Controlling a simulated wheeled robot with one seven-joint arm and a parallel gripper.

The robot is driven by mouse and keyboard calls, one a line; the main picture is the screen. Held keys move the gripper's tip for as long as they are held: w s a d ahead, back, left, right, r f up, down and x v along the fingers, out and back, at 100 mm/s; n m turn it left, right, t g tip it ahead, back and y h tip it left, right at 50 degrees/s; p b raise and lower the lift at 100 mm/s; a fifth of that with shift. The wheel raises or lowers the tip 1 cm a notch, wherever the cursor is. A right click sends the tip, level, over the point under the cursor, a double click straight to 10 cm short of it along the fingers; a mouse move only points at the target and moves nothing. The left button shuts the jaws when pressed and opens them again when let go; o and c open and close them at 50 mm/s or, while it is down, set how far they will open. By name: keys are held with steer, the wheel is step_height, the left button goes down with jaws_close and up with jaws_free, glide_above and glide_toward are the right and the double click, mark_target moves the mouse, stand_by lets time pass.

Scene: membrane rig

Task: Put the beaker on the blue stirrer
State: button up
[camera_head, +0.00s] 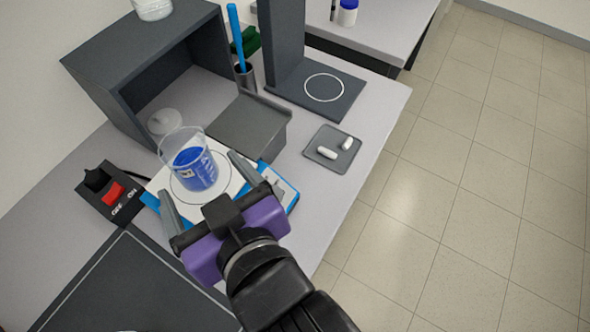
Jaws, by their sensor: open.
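The glass beaker (196,168) holds blue liquid and stands upright on the white top plate of the blue stirrer (284,189), within its marked circle. My gripper (204,188) is purple with grey fingers and comes from the lower right. Its fingers are spread, one on the left and one on the right of the beaker's near side. A gap shows between each finger and the glass. My gripper and wrist hide the near part of the stirrer.
A dark open-front box (120,60) stands behind. A switch box with a red switch (112,194) is at left, and a dark panel (130,290) is in front. A small tray with white stir bars (345,162) and a dark stand (315,95) are at right. Bare bench lies near the tray.

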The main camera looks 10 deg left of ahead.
steer(key=d+f+m+t+h, duration=0.2)
steer(key=d+f, duration=0.4)
steer(key=d, duration=0.4)
steer(key=d+f+m+t+h, duration=0.1)
steer(key=d+f+m+h, duration=0.1)
steer(key=d+f, duration=0.5)
steer(key=s+d+m+t+h, duration=0.2)
steer(key=s+d+m+h, duration=0.3)
steer(key=s+d, duration=1.1)
steer(key=shift+d+r+h, duration=0.4)
steer(key=shift+d, duration=0.8)
